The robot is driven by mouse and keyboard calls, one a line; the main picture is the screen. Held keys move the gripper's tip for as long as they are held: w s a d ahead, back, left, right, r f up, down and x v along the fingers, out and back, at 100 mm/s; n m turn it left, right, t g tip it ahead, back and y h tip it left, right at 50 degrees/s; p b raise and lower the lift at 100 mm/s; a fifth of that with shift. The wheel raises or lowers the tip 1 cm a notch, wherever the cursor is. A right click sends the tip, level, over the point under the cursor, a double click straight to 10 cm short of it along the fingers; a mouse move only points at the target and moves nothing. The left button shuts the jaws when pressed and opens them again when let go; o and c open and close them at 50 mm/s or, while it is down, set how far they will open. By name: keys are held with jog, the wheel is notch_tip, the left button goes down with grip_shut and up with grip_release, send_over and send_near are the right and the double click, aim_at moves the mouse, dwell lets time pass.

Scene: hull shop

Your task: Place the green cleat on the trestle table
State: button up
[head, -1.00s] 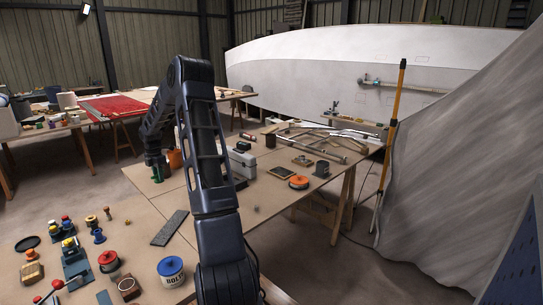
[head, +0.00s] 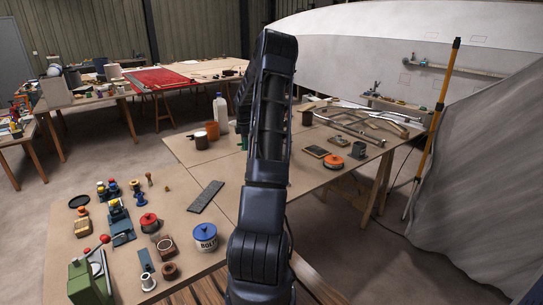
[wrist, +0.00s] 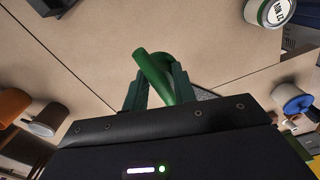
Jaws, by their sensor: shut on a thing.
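The green cleat (wrist: 158,70) is held between the fingertips of my gripper (wrist: 156,88) in the wrist view, sticking out past them at a slant. My gripper is shut on it, above the brown tabletop. In the head view my arm hides most of the gripper; only a small bit of green shows beside the arm's left edge. A long brown table (head: 215,162) with wooden trestle legs at its right stretches below and beyond my arm. Another table on trestle legs, with a red sheet (head: 160,78), stands at the back left.
A white bottle (head: 220,108) stands farther back, with an orange-topped tin (head: 334,162) at right. A yellow pole (head: 436,125) stands beside grey sheeting.

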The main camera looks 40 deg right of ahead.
notch_tip(320, 180, down, 18)
jog(key=shift+r, duration=0.15)
dwell(0.4)
jog(key=o, duration=1)
